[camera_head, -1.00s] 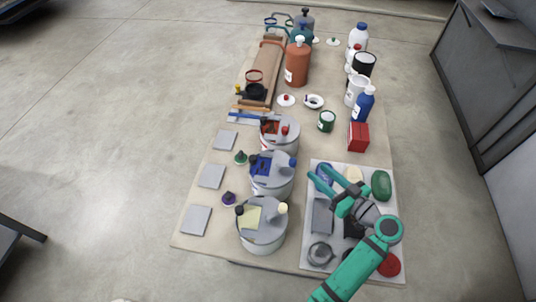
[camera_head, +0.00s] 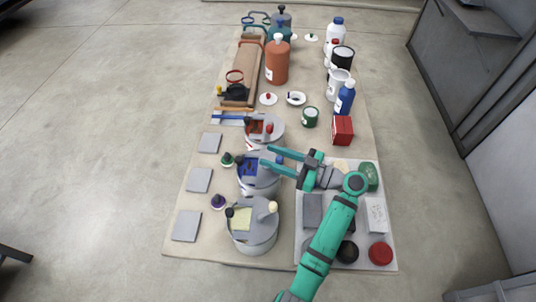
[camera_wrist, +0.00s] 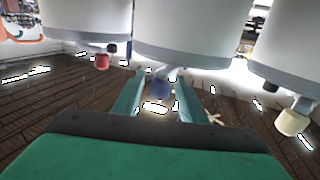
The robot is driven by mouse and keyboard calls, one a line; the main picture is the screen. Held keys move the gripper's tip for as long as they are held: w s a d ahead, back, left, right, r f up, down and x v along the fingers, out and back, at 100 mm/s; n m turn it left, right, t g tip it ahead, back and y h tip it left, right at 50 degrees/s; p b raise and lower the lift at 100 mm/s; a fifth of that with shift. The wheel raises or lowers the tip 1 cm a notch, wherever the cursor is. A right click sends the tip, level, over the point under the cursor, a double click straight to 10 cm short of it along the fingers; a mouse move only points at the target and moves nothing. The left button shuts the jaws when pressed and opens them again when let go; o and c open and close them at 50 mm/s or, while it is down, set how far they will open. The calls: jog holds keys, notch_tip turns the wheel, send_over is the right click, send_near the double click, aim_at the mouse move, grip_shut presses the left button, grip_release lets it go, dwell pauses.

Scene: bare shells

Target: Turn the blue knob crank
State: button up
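The blue knob (camera_head: 279,160) sits on the crank of the middle grey pot (camera_head: 256,184), which has blue inside its lid opening. My gripper (camera_head: 267,157) reaches left over this pot, with its two fingers apart on either side of the knob. In the wrist view the blue knob (camera_wrist: 160,88) shows between the open fingers of my gripper (camera_wrist: 160,82), with gaps on both sides. The middle pot's pale body (camera_wrist: 188,35) fills the top centre there. I cannot tell how deep the knob sits between the fingers.
A pot with a red knob (camera_head: 264,132) stands behind, and a pot with a cream knob (camera_head: 252,229) stands in front. Their red (camera_wrist: 102,62) and cream (camera_wrist: 292,121) knobs flank my gripper in the wrist view. A tray (camera_head: 388,263) of items lies right.

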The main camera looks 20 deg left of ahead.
jog(key=shift+a, duration=0.9)
grip_shut()
jog(key=shift+s+d+f+m+t+h, duration=0.15)
jog(key=shift+m+t, duration=0.5)
jog(key=shift+t, duration=0.35)
jog(key=shift+w+r+m+t+h, duration=0.15)
jog(key=shift+m+t, duration=0.5)
jog(key=shift+t, duration=0.35)
jog(key=shift+s+d+m+t+h, duration=0.15)
jog(key=shift+m+t+h, duration=0.4)
jog(key=shift+m+t, duration=0.45)
jog(key=shift+d+m+t+h, duration=0.15)
jog(key=shift+m+t+h, duration=0.45)
jog(key=shift+t, duration=0.7)
